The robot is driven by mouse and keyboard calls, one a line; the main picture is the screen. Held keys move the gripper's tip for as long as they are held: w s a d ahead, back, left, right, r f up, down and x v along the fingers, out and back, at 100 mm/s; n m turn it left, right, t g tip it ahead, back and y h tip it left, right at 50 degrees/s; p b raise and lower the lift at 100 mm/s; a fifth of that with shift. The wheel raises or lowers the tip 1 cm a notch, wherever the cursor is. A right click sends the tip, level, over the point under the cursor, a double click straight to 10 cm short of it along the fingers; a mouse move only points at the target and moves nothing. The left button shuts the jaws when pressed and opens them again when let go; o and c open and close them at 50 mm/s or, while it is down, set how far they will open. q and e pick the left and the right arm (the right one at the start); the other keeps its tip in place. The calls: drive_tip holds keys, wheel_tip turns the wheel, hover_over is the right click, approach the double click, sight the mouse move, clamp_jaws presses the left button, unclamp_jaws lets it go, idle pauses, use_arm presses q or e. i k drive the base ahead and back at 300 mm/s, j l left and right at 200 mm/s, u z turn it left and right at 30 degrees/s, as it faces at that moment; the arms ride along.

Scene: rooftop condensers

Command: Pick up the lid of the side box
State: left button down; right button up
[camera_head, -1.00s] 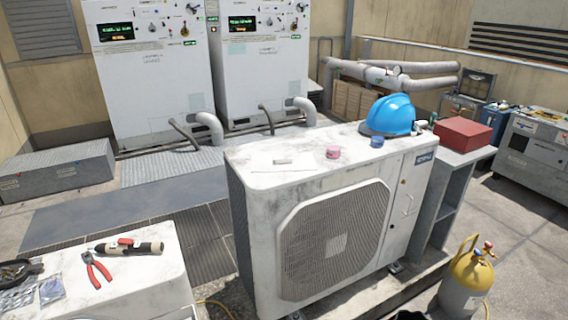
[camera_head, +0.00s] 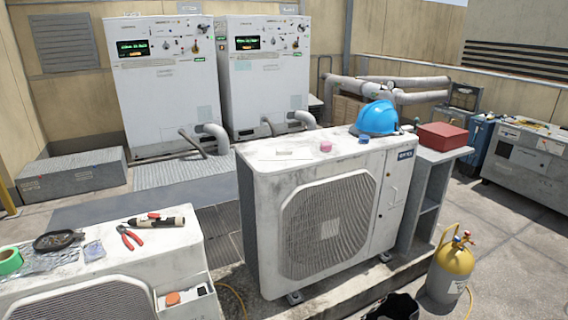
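No part is clearly marked as the side box. The near-left condenser (camera_head: 130,262) is cut off by the bottom edge. At its right end is a small open-looking recess (camera_head: 205,290) with an orange part (camera_head: 172,298) beside it. A closed red box (camera_head: 447,136) sits on the grey shelf stand (camera_head: 430,200) at the right.
A blue helmet (camera_head: 377,118), a pink roll (camera_head: 325,147) and a blue roll (camera_head: 364,139) lie on the middle condenser. Red pliers (camera_head: 129,238), a torch-like tool (camera_head: 160,221) and green tape (camera_head: 9,261) lie on the near-left one. A yellow cylinder (camera_head: 452,262) stands at right.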

sight(286, 154)
drive_tip(key=k+u, duration=0.15)
drive_tip(key=u, duration=0.25)
drive_tip(key=k+u, duration=0.15)
drive_tip(key=u, duration=0.3)
drive_tip(key=k+j+u, duration=0.1)
drive_tip(key=u, duration=0.3)
drive_tip(key=i+l+u, duration=0.15)
drive_tip(key=l+u, duration=0.3)
drive_tip(key=l, duration=0.4)
drive_tip(key=l+u, duration=0.5)
drive_tip(key=l, duration=0.35)
drive_tip(key=i, duration=0.05)
